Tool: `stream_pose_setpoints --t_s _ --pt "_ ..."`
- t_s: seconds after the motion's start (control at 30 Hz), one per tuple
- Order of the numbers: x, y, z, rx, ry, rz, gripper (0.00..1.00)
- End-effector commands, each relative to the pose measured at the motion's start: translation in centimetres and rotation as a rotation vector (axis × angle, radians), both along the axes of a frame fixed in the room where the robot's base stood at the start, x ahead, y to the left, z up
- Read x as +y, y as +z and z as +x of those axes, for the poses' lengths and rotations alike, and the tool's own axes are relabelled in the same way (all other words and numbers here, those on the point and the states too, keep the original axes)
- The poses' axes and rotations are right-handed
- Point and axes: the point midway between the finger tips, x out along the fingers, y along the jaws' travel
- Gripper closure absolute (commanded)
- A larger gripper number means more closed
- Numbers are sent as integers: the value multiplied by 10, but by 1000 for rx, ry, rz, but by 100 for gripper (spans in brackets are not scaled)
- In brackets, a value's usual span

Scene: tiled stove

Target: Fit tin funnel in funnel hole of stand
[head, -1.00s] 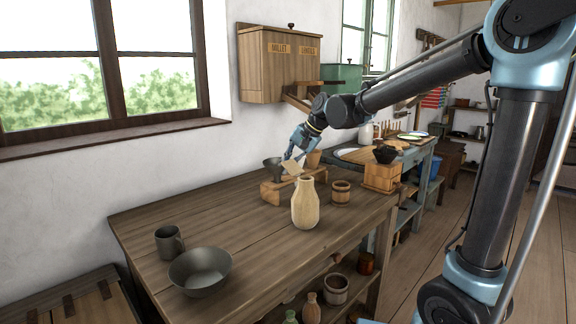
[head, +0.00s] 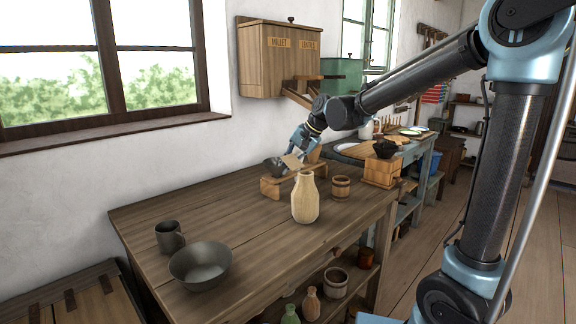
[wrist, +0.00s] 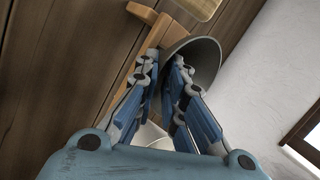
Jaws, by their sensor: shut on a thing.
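The grey tin funnel (head: 277,164) is at my gripper on the far part of the table, just above the stand. In the wrist view its wide grey mouth (wrist: 206,58) shows beyond the fingers, and it looks tilted. My gripper (head: 290,158) is shut on the funnel; its blue fingers (wrist: 166,65) fill the middle of the wrist view. The low wooden stand (head: 272,191) is on the table below, and part of it (wrist: 143,14) shows beside the funnel in the wrist view. The hole and the funnel's spout are hidden.
A pale vase (head: 305,203) stands in front of the stand, with a small wooden tub (head: 340,188) to its right. A grey mug (head: 169,238) and a grey bowl (head: 200,265) are at the near left. The left middle of the table is clear.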

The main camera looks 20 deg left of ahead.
Motion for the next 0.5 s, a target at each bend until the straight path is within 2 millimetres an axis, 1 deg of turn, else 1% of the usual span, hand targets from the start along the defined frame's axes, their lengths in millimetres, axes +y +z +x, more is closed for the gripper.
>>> stream_pose_setpoints --t_s 0.37,0.4,0.47,0.5 --pt "0 -8 0 0 0 0 100" --pt "0 -8 0 0 0 0 84" --pt "0 -8 0 0 0 0 70" --pt "0 -8 0 0 0 0 67"
